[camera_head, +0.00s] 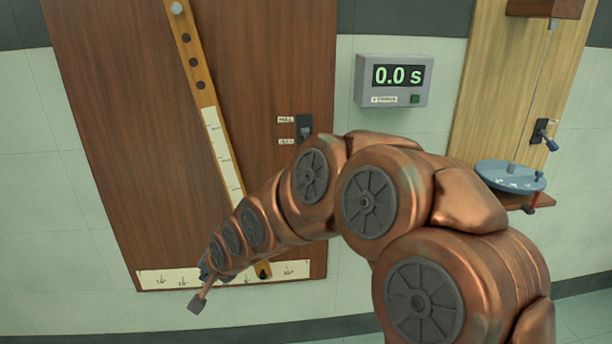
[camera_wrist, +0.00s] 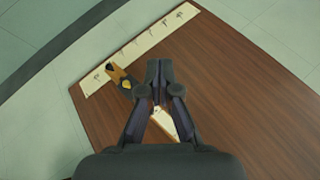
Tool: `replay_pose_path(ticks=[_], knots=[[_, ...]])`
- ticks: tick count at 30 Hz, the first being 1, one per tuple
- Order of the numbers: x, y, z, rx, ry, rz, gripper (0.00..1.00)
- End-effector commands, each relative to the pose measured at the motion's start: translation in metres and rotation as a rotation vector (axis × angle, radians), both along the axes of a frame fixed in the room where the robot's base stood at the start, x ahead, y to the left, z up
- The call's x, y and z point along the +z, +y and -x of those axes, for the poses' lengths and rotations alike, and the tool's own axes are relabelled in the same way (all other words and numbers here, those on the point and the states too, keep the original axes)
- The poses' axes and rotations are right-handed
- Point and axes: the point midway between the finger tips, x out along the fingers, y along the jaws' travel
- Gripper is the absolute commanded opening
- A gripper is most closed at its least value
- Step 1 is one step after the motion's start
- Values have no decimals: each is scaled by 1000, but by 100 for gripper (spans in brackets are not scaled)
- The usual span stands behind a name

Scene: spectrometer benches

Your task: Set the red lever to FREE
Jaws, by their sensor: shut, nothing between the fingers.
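A small red part with a dark top (camera_head: 532,203) shows at the right edge of a blue-grey disc (camera_head: 510,176) on a wooden shelf; I cannot tell whether it is the red lever. A dark switch (camera_head: 305,126) with two small labels sits on the brown board; their words are too small to read surely. No FREE mark is clearly legible. My gripper (camera_wrist: 159,68) is shut and empty in the wrist view, in front of the board's lower part, right of the yellow bar's dark end (camera_wrist: 122,78).
The brown board (camera_head: 270,60) carries a slanted bar (camera_head: 200,90) and a bottom scale strip (camera_head: 170,278). A timer (camera_head: 393,80) reads 0.0 s on the wall. A dark-handled fitting (camera_head: 546,138) is on the pale wood panel (camera_head: 490,60). My arm blocks the middle.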

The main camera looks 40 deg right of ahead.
Motion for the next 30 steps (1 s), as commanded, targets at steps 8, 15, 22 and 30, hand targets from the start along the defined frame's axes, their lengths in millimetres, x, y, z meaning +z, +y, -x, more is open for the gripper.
replay_pose_path(ticks=[8,15,22,30], knots=[[-13,-55,-95,-352,-371,-404,0],[-2,-128,-135,-585,-708,-838,0],[12,-218,-126,-699,-1054,-1295,0],[16,-310,-68,-648,-1401,-1745,0]])
